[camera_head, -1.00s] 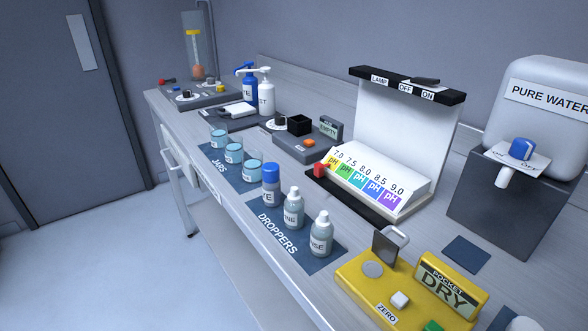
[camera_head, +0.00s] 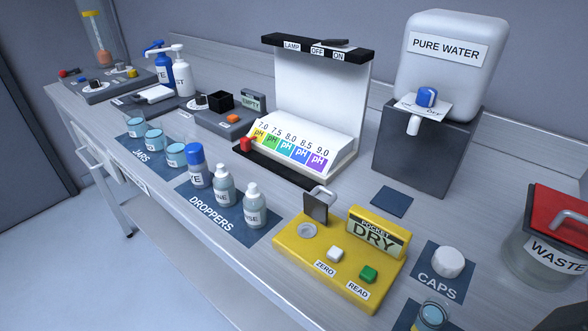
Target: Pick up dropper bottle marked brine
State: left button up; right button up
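Three dropper bottles stand upright on the dark blue DROPPERS mat (camera_head: 258,238) near the front edge of the bench. The middle one has a white cap and a label partly turned away, reading "...NE"; it appears to be the brine bottle (camera_head: 223,187). To its left is a blue-capped bottle (camera_head: 196,166) with a label ending in "YE". To its right is another white-capped bottle (camera_head: 255,206) with a label ending in "NSE". Neither of my grippers is in view.
A yellow pocket meter (camera_head: 325,271) reading DRY stands right of the bottles. Behind them is the pH lamp stand (camera_head: 318,100). Several jars (camera_head: 154,140) are to the left. A water tank (camera_head: 450,70), white cap (camera_head: 448,262) and waste jar (camera_head: 545,250) are to the right.

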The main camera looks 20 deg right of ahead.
aim_at(223, 181)
jog(key=i+j+z, duration=0.15)
jog(key=j+z, duration=0.75)
jog(key=j, duration=0.25)
jog(key=j+z, duration=0.45)
jog(key=j, duration=0.2)
jog(key=k+j+z, duration=0.1)
jog(key=j+z, duration=0.35)
jog(key=j, duration=0.15)
